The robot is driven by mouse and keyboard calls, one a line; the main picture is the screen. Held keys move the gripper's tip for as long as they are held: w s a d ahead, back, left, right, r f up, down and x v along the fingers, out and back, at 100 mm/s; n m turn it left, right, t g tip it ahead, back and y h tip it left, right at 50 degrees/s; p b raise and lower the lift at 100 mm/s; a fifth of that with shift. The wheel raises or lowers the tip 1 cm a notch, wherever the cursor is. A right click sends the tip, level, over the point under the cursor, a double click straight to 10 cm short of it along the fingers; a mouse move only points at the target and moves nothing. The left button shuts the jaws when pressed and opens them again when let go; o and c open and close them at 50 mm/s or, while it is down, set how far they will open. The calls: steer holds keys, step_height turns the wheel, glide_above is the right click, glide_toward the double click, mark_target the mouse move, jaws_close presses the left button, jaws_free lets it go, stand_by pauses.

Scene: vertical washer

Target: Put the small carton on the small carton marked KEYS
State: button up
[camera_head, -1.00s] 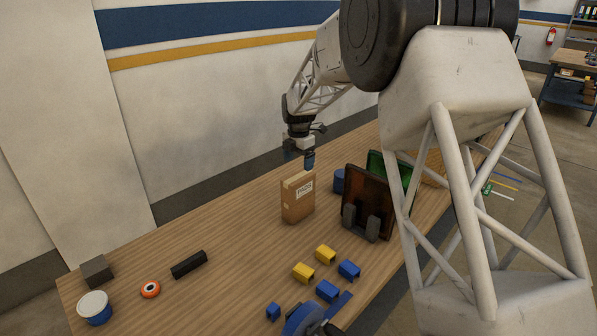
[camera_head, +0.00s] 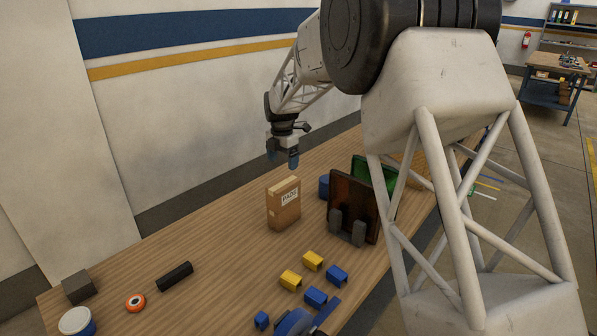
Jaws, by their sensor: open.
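A small brown carton (camera_head: 284,205) stands upright on the wooden table, with a white label on its front. The label is small and seems to read PADS. I cannot make out a carton marked KEYS; whether a second carton is hidden is not clear. My gripper (camera_head: 282,161) points down with its blue-tipped fingers apart and nothing between them. It shows just above the carton's top in the picture, with a gap of wall and table between; how far behind it is I cannot tell.
Dark and green upright panels (camera_head: 352,208) and a blue round thing (camera_head: 324,186) stand right of the carton. Several yellow and blue bins (camera_head: 313,260) are in front. A black block (camera_head: 175,275), an orange ring (camera_head: 135,302) and a white-lidded tub (camera_head: 76,321) lie left.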

steer(key=s+d+r+m, duration=0.4)
steer(key=s+m, duration=0.1)
steer(key=s, duration=0.5)
steer(key=s+d+r+m+t, duration=0.1)
steer(key=s+d+r+m, duration=0.3)
steer(key=s, duration=0.5)
steer(key=s+d+r+m, duration=0.4)
steer(key=s+r+m, duration=0.1)
steer(key=s, duration=0.5)
steer(key=s+d+f+m, duration=0.1)
steer(key=s+m, duration=0.3)
steer(key=s, duration=0.5)
steer(key=s+d+f+m+t, duration=0.1)
steer(key=s+m, duration=0.3)
steer(key=s, duration=0.5)
steer(key=s+d+f+m, duration=0.3)
steer(key=s+m, duration=0.2)
steer(key=s, duration=0.4)
steer(key=shift+s+f+t, duration=0.25)
steer(key=shift+f+t, duration=0.05)
steer(key=shift+f, duration=0.05)
